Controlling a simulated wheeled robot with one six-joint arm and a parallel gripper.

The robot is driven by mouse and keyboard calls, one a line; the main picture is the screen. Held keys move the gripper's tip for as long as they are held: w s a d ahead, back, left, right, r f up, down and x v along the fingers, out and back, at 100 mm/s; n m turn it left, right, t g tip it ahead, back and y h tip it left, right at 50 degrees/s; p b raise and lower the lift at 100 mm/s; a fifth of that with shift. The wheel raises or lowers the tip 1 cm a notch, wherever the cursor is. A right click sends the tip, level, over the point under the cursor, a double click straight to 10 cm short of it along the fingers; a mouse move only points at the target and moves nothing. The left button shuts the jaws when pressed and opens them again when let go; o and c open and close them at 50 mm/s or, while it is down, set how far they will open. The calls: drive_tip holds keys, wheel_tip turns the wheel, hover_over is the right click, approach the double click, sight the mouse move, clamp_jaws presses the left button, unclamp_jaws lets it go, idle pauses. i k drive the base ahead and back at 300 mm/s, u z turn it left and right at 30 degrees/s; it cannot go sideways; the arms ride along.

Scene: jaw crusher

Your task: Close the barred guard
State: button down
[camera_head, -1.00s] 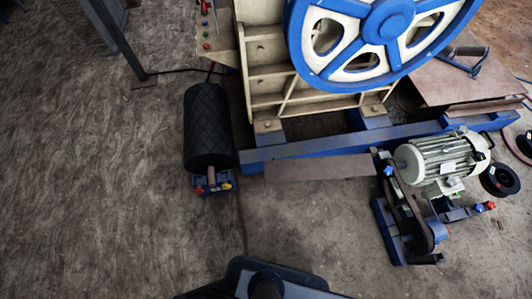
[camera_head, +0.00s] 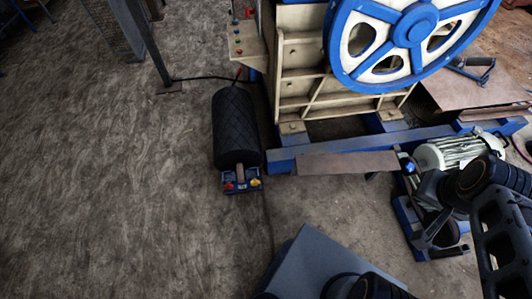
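No barred guard shows clearly. A dark panel with fine lines (camera_head: 122,28) stands at the top left, cut by the frame edge; I cannot tell whether it is the guard or how it is hinged. The jaw crusher shows in part at the top, with its cream ribbed body (camera_head: 300,88) and blue-rimmed flywheel (camera_head: 345,72). Dark links of my arm reach in at the lower right, in front of the motor. My gripper's fingers are not in view.
A black roller (camera_head: 236,130) lies beside the crusher. A blue base beam (camera_head: 350,143) runs along the crusher's front. The pale electric motor (camera_head: 445,152) is partly hidden by my arm. A dark post (camera_head: 150,50) stands at upper left. The floor at left is clear.

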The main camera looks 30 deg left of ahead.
sight(374, 161)
drive_tip(key=u, duration=2.05)
drive_tip(key=i, duration=1)
